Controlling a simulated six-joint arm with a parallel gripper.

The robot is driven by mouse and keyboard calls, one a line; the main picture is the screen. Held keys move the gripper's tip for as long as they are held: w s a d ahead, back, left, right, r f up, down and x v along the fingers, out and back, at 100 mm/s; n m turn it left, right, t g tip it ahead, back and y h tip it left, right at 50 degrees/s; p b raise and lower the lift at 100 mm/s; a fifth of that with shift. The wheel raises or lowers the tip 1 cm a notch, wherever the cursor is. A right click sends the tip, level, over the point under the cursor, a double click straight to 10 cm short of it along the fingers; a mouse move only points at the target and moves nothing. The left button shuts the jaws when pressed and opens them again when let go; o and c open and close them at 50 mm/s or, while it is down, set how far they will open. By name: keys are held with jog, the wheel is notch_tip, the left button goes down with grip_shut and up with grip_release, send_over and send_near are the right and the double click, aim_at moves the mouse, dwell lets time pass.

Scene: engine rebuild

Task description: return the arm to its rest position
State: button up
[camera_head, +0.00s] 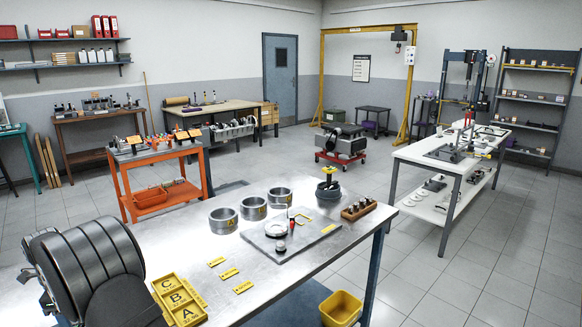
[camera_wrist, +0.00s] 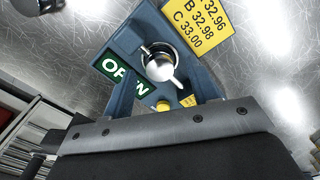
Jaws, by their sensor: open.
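In the wrist view, a dark body with a grey metal plate and screws fills the bottom edge. It appears to be part of my gripper (camera_wrist: 165,135), which is open, with nothing seen held. A yellow size card (camera_wrist: 198,28) lies beside the fixture. In the head view, a large dark ribbed form (camera_head: 85,262) stands at the lower left; I cannot tell whether it is my arm.
The metal workbench (camera_head: 290,262) holds several grey rings (camera_head: 254,208), a grey plate (camera_head: 300,240), a wooden block with small parts (camera_head: 358,209) and a yellow A-B-C tray (camera_head: 180,300). A yellow bin (camera_head: 341,308) stands below its right edge. Floor to the right is clear.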

notch_tip(320, 180, up, 16)
jog(key=r, duration=0.1)
notch_tip(320, 180, down, 18)
jog(key=shift+r, duration=0.15)
notch_tip(320, 180, up, 7)
jog(key=shift+r, duration=0.2)
jog(key=s+d, duration=0.2)
jog(key=d, duration=0.8)
jog(key=s+d, duration=0.2)
jog(key=d, duration=0.9)
jog(key=shift+f+m, duration=0.25)
jog(key=shift+m, duration=0.15)
